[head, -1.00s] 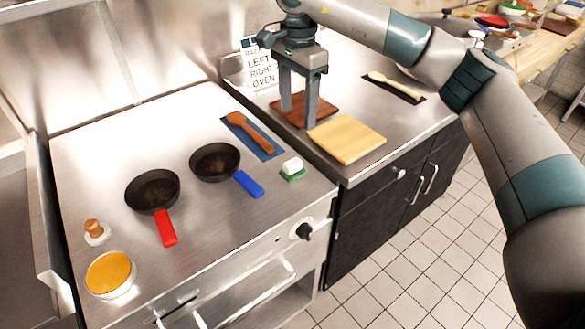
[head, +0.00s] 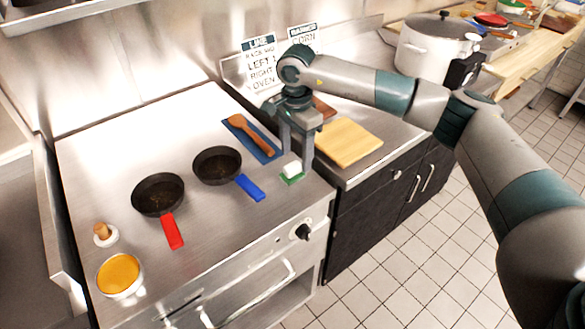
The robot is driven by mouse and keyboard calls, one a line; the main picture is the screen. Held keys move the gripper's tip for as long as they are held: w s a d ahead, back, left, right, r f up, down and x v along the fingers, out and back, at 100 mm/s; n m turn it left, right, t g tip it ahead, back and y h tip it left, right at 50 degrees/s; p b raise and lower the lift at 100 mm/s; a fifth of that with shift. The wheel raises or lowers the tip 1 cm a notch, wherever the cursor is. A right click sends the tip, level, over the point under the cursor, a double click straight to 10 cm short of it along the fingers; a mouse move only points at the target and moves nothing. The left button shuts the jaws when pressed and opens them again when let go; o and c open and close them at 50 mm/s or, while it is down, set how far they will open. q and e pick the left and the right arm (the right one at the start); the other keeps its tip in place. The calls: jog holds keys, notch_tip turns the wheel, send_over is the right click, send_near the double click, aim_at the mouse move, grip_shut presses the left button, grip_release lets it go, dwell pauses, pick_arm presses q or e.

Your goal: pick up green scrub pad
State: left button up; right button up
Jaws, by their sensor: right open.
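The green scrub pad (head: 292,179) lies on the steel worktop near its right edge, just right of the blue-handled pan. A white block (head: 292,168) sits on top of it and covers much of it. My right gripper (head: 297,165) points down over the pad, its jaws open, with one finger to each side of the white block as seen from here. I cannot tell how far the fingertips are above the pad. My left gripper is not in view.
The blue-handled pan (head: 217,165) and red-handled pan (head: 158,194) stand to the left. A wooden spoon (head: 250,133) lies on a blue mat (head: 262,155) behind. A wooden board (head: 347,143) lies on the counter to the right. An orange-topped bowl (head: 119,274) is front left.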

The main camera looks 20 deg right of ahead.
aim_at(292, 165)
jog(key=shift+f, duration=0.25)
jog(key=shift+w+a+f+p, duration=0.1)
jog(key=shift+a+f+p, duration=0.1)
jog(key=shift+f+p, duration=0.5)
jog(key=f+p, duration=0.1)
jog(key=f, duration=0.1)
jog(key=shift+w+a+f+p, duration=0.1)
jog(key=shift+a+f+p, duration=0.1)
jog(key=shift+f+p, duration=0.2)
jog(key=shift+f, duration=0.5)
jog(key=c, duration=1.1)
